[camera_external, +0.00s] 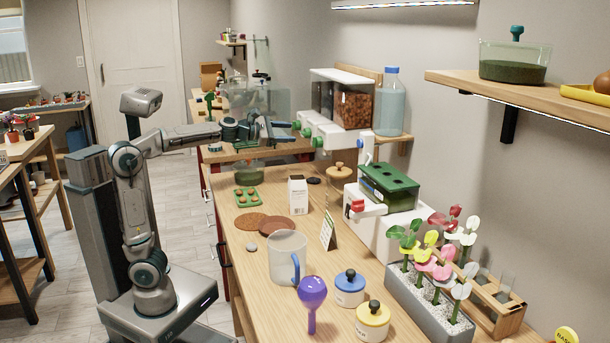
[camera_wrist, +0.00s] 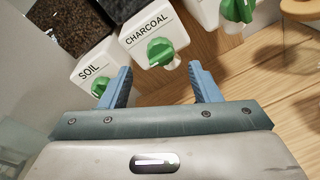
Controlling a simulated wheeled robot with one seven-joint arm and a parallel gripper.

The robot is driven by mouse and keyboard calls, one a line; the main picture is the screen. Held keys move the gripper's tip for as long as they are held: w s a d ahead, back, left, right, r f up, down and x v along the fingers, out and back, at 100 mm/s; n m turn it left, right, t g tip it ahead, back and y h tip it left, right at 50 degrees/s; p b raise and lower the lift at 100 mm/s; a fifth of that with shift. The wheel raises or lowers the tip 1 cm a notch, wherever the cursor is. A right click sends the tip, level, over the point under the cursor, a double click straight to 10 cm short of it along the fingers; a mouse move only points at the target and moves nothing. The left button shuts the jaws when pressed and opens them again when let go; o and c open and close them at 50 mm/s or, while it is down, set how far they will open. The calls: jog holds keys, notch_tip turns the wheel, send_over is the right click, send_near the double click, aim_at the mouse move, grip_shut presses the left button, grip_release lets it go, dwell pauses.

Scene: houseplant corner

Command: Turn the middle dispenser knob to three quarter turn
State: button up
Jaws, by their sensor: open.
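The dispenser (camera_external: 346,77) stands on a wall shelf at the back, with white fronts and clear bins. In the wrist view its middle knob (camera_wrist: 161,52) is green, under the label CHARCOAL. The SOIL knob (camera_wrist: 100,88) is at left and a third green knob (camera_wrist: 238,10) is at upper right, its label out of view. The middle knob also shows in the external view (camera_external: 306,132). My gripper (camera_wrist: 159,72) is open and empty, its blue fingers spread to either side below the middle knob. The knob appears ahead of the fingers; I cannot tell whether they touch it.
A blue-capped bottle (camera_external: 391,103) stands right of the dispenser. Below on the bench (camera_external: 262,284) are a green seed tray (camera_external: 248,197), a white carton (camera_external: 298,195), a clear pitcher (camera_external: 287,257) and a wooden-lidded jar (camera_external: 339,172). The floor left of the bench is mostly clear.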

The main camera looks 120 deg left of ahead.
aim_at(306, 133)
jog(key=p+v, duration=0.2)
jog(key=v, duration=0.6)
jog(key=shift+s+d, duration=0.1)
jog(key=shift+d, duration=0.05)
jog(key=w+d+f+n+t+h+p, duration=0.15)
jog(key=w+n+p, duration=0.25)
jog(key=n+p, duration=0.4)
jog(key=w+d+f+n+h+p, duration=0.25)
jog(key=n+p, duration=0.35)
jog(key=n, duration=0.4)
jog(key=s+a+r+n+y+p, duration=0.1)
jog(key=s+a+n+y+p, duration=0.15)
jog(key=n+p, duration=0.65)
jog(key=s+a+r+n+y+p, duration=0.1)
jog(key=s+n+y+p, duration=0.25)
jog(key=n, duration=1.15)
jog(key=f+p+x, duration=0.1)
jog(key=p+x, duration=0.1)
jog(key=x, duration=1.1)
jog(key=shift+w+a+f+g+h+p, duration=0.15)
jog(key=shift+a+f+g+h+p, duration=0.2)
jog(key=shift+a+h+p, duration=0.1)
